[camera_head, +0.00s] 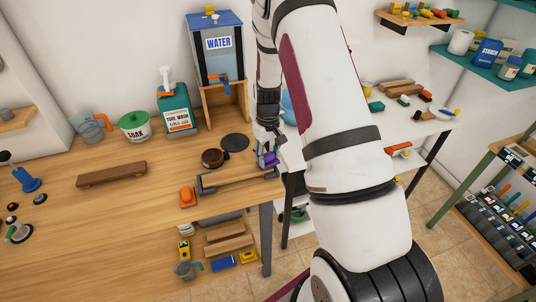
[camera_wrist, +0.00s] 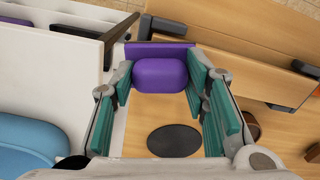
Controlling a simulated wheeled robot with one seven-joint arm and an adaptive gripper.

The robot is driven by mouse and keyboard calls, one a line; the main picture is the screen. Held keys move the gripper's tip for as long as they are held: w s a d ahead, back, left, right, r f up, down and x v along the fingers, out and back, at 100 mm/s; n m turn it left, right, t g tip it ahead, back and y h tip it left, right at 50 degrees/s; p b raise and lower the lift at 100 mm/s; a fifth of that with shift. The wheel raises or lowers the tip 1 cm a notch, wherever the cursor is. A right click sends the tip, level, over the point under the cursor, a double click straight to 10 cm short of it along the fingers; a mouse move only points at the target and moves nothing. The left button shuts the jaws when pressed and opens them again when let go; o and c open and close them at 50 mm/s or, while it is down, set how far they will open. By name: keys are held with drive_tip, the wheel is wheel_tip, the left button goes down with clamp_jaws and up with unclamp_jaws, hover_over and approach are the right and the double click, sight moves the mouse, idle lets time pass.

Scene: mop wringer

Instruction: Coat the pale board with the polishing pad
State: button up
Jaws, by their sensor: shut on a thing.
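My gripper (camera_head: 268,146) is shut on a purple pad (camera_head: 269,159), at the right edge of the wooden table. In the wrist view the purple pad (camera_wrist: 160,74) sits between the green-lined fingers (camera_wrist: 163,88). A pale wooden board (camera_head: 238,175) lies in a dark-edged holder near the table's front edge; in the wrist view the board (camera_wrist: 228,50) runs across the upper right. The pad is by the board's right end in the head view. I cannot tell whether they touch. My arm hides part of the area to the right.
A round brown tin (camera_head: 213,158) and a dark disc (camera_head: 236,142) lie behind the board. An orange object (camera_head: 187,196) is left of it. The water dispenser (camera_head: 217,50) and soap bottle (camera_head: 175,108) stand further back. A white table (camera_head: 415,130) is at right.

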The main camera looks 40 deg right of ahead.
sight(223, 176)
drive_tip(key=shift+f, duration=0.55)
idle(0.4)
drive_tip(key=shift+a, duration=0.1)
